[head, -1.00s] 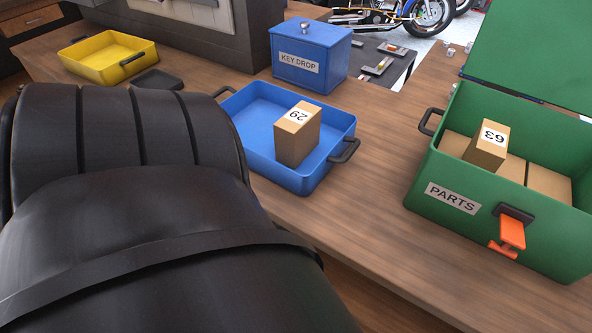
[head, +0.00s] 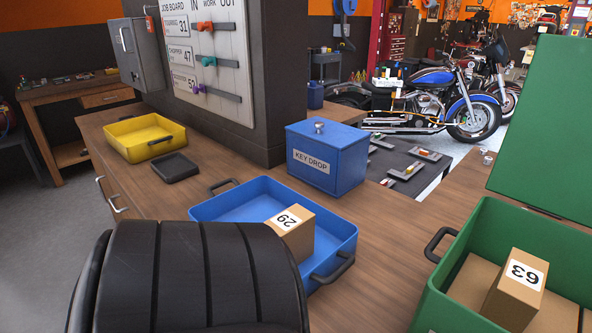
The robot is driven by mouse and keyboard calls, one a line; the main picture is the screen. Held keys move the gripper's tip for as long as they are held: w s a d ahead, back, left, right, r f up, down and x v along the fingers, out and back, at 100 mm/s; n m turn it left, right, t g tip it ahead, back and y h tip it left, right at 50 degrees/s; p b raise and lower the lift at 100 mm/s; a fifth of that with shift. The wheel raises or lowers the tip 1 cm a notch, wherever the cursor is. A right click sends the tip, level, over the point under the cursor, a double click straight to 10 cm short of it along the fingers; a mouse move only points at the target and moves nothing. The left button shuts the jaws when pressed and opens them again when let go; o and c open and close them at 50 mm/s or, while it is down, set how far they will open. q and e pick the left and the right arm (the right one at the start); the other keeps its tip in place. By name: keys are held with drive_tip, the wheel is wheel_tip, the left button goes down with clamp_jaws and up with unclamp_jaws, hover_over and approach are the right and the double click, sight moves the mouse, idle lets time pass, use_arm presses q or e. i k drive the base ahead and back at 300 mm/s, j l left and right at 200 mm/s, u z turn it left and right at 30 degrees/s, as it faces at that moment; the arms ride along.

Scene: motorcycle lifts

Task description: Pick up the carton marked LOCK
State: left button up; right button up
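I see no carton whose label reads LOCK. A brown carton (head: 299,243) with a white label bearing a two-digit number, either 29 or 62, stands in the blue tray (head: 213,208) on the workbench. Another brown carton (head: 514,302), labelled 63, stands at a tilt to the view in the open green box (head: 457,245) at the right. It rests on flatter brown cartons (head: 473,286) whose labels, if any, I cannot see. The near part of the blue tray is partly hidden. Neither of my grippers is in view.
A closed blue KEY DROP box (head: 327,160) stands behind the blue tray. A yellow tray (head: 143,139) and a small black tray (head: 175,167) sit at the left. The green box's raised lid (head: 545,130) blocks the right. The bench between the blue tray and green box is clear.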

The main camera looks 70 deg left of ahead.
sight(295, 224)
drive_tip(key=u, duration=1.35)
